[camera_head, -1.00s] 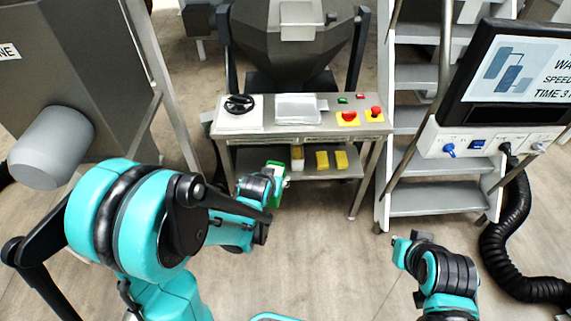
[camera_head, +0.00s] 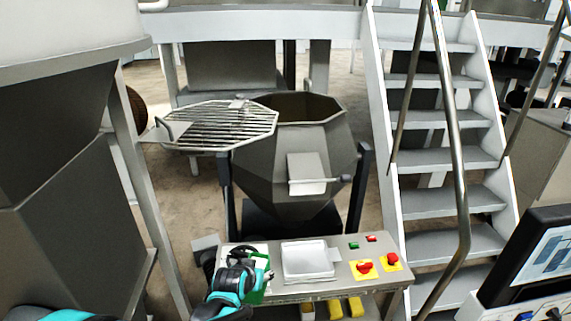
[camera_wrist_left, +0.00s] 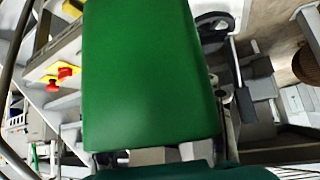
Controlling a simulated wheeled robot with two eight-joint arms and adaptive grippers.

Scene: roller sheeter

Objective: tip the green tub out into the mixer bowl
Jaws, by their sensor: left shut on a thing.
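My left gripper (camera_head: 250,279) is shut on the green tub (camera_head: 259,269) above the left part of the control table in the head view. The gripper and my arm partly cover the tub there. In the left wrist view the tub (camera_wrist_left: 150,75) fills the middle of the picture, with the grey fingers (camera_wrist_left: 168,154) at its lower edge. The tub's inside is not visible. The dark grey, many-sided mixer bowl (camera_head: 282,165) stands beyond the table, its top open. The tub is in front of the bowl and apart from it. My right gripper is out of view.
A barred grate (camera_head: 220,126) is swung out to the left of the bowl's mouth. The control table (camera_head: 330,286) has a white tray (camera_head: 307,259), red buttons and a black handwheel (camera_head: 243,252). Stairs (camera_head: 450,200) with a rail rise at the right.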

